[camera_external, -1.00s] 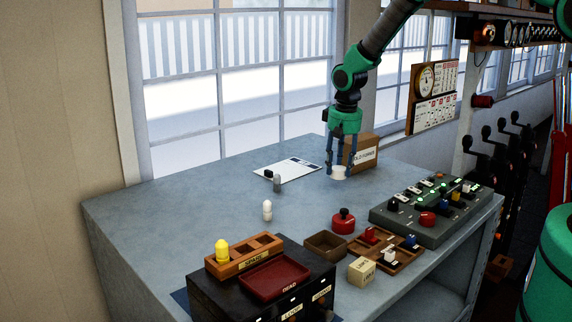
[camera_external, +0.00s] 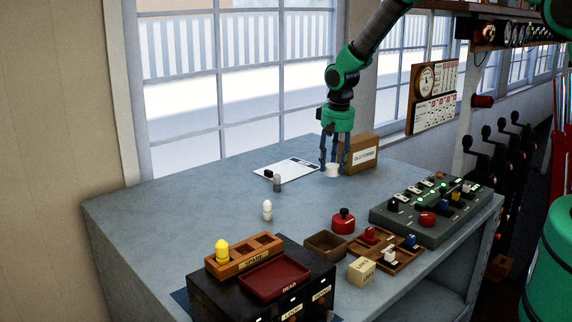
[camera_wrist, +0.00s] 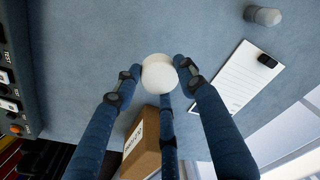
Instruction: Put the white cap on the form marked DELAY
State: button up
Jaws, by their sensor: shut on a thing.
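The white cap (camera_external: 332,170) is a short white cylinder held between the fingertips of my gripper (camera_external: 331,163). In the wrist view, the cap (camera_wrist: 158,73) shows as a pale disc with the fingers of my gripper (camera_wrist: 160,76) closed around it. It is low over the back of the table; I cannot tell how far above the surface. A white form (camera_external: 292,168) lies flat to the left of my gripper, and to the right in the wrist view (camera_wrist: 238,85). Its marking is too small to read. A small black object (camera_external: 268,174) sits on its edge.
A brown labelled box (camera_external: 363,152) stands close to the right of my gripper. A switch panel (camera_external: 420,212) is at right. Bare table (camera_external: 190,205) lies left.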

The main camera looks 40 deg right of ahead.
jog(key=w+p, duration=0.1)
jog(key=w, duration=0.4)
jog(key=w+f, duration=0.1)
jog(key=w, duration=0.4)
jog(key=w+p, duration=0.1)
jog(key=w, duration=0.4)
jog(key=shift+w+d+f+p, duration=0.2)
jog(key=shift+w+d+p, duration=0.05)
jog(key=shift+p, duration=0.05)
jog(key=shift+f, duration=0.1)
jog(key=shift+f+p, duration=0.5)
jog(key=shift+f, duration=1.2)
jog(key=shift+f, duration=0.15)
jog(key=o, duration=0.9)
jog(key=shift+c, duration=0.2)
notch_tip(320, 180, up, 12)
jog(key=s+b, duration=0.1)
jog(key=b, duration=0.1)
jog(key=shift+s+a, duration=0.15)
jog(key=shift+a, duration=0.1)
